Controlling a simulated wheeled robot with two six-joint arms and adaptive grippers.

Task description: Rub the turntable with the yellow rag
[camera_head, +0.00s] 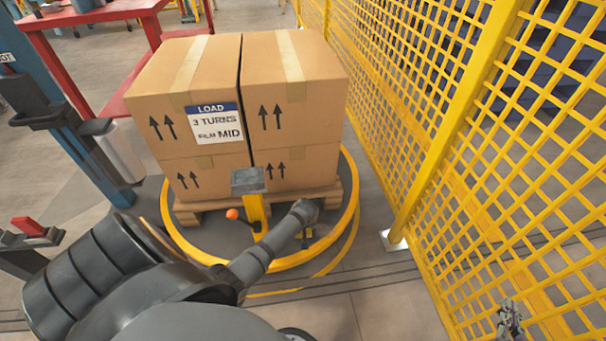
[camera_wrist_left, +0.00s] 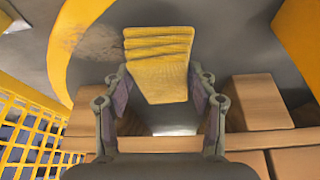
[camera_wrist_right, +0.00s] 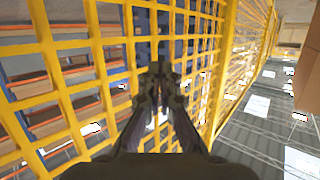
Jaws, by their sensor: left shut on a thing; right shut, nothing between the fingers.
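The turntable (camera_head: 352,208) is a grey disc with a yellow rim on the floor, under a loaded pallet. Its rim also shows in the left wrist view (camera_wrist_left: 62,60), with a brownish smudge (camera_wrist_left: 100,42) beside it on the grey surface. My left gripper (camera_wrist_left: 160,88) is shut on the folded yellow rag (camera_wrist_left: 160,60), over the turntable near the pallet. I cannot tell whether the rag touches the surface. In the head view my arm mostly hides the rag. My right gripper (camera_head: 510,320) is shut and empty beside the fence; it also shows in the right wrist view (camera_wrist_right: 160,85).
Cardboard boxes (camera_head: 295,100) stand on the wooden pallet (camera_head: 186,216). Yellow mesh fence (camera_head: 480,130) lines the right. A blue column (camera_head: 75,140) stands left.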

